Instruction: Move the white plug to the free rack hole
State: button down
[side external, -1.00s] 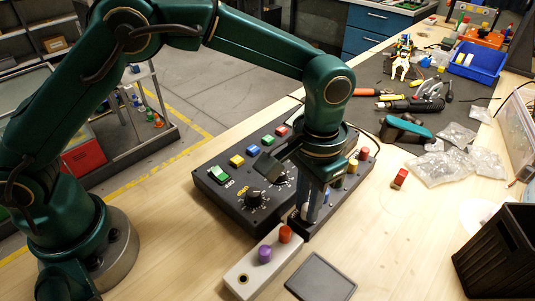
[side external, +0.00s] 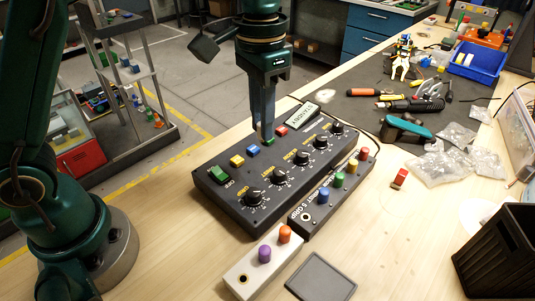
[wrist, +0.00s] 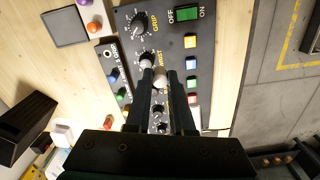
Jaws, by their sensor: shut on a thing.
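My gripper (side external: 265,138) is raised above the back part of the control box. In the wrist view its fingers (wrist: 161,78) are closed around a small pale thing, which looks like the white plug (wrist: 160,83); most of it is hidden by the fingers. The light grey rack (side external: 233,277) stands at the front with an orange plug (side external: 285,234) and a purple plug (side external: 264,254) in it. Its free hole (side external: 243,278) is at the near left end. The dark strip (side external: 294,224) has an empty hole (side external: 306,216) at its near end, beside blue, green, yellow and red plugs.
The control box (side external: 225,202) with knobs and coloured buttons lies between my gripper and the rack. A dark square tile (side external: 320,277) lies right of the rack. A black bin (side external: 497,255) stands at the right. A red block (side external: 400,177) lies on the bare wood.

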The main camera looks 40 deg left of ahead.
jog(key=shift+w+a+r, duration=0.1)
jog(key=shift+w+a, duration=0.05)
jog(key=shift+a, duration=0.05)
jog(key=shift+f+n, duration=0.2)
jog(key=shift+n, duration=0.5)
jog(key=s+d+f+n, duration=0.1)
jog(key=s+d, duration=0.1)
jog(key=s+d+f+n, duration=0.1)
jog(key=s+d, duration=0.1)
jog(key=s+d+f+n, duration=0.1)
jog(key=s+d, duration=0.1)
jog(key=shift+s+d, duration=0.2)
jog(key=shift+d, duration=0.05)
jog(key=shift+m, duration=0.8)
jog(key=shift+s+d+f, duration=0.85)
jog(key=shift+s+f, duration=0.1)
jog(key=shift+s, duration=0.65)
jog(key=shift+s+d+f, duration=0.8)
jog(key=shift+s+f, duration=0.1)
jog(key=shift+s, duration=0.7)
jog(key=shift+s+d+f, duration=0.85)
jog(key=shift+s+f, duration=0.1)
jog(key=shift+s, duration=0.65)
jog(key=shift+f, duration=0.95)
jog(key=c, duration=0.7)
grip_release()
jog(key=shift+r, duration=0.1)
notch_tip(320, 180, up, 7)
